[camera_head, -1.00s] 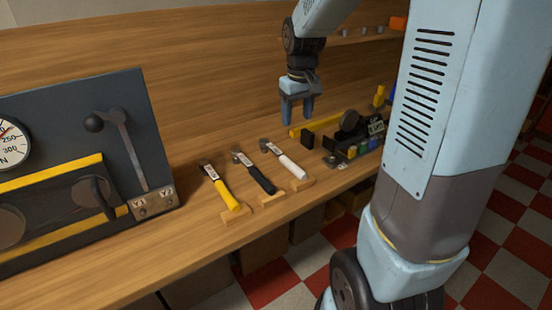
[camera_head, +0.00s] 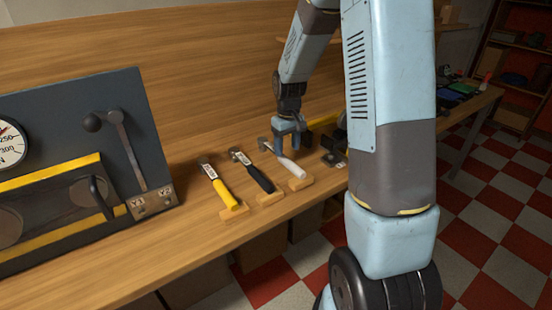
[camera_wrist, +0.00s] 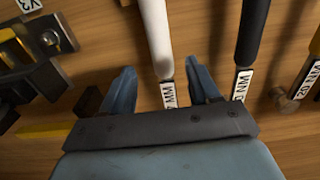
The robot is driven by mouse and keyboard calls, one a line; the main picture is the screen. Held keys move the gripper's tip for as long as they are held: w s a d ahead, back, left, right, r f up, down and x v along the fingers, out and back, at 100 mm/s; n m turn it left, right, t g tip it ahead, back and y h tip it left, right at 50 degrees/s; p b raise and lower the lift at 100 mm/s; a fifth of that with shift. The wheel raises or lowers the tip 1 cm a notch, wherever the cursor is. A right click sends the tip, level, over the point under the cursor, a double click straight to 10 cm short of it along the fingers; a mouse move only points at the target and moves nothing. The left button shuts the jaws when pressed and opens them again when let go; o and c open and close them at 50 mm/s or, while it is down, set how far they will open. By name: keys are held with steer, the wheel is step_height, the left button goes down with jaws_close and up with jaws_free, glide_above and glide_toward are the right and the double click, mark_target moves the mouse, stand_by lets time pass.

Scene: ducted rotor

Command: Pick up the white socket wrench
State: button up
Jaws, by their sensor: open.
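The white socket wrench (camera_head: 292,167) lies on a small wooden rest on the bench, the rightmost of three wrenches. In the wrist view its white handle (camera_wrist: 155,38) runs down between my fingers to a label near the palm; its head is hidden by my gripper. My gripper (camera_head: 289,146) is over the head end of this wrench, with its jaws open. In the wrist view the two blue fingers (camera_wrist: 163,82) stand on either side of the wrench, apart from it. I cannot tell the exact height above the bench.
A black-handled wrench (camera_head: 258,178) and a yellow-handled wrench (camera_head: 224,193) lie to the left on similar rests. A dark panel (camera_head: 125,130) with a lever and gauge stands further left. Dark blocks (camera_wrist: 30,75) and a yellow bar lie on the white wrench's other side.

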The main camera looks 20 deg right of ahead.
mark_target(285, 158)
steer(key=shift+w+a+f, duration=0.1)
steer(key=shift+f, duration=1.6)
steer(key=shift+w+a+f, duration=0.1)
steer(key=shift+f, duration=1.6)
steer(key=shift+c, duration=0.2)
jaws_close()
steer(key=shift+r, duration=0.1)
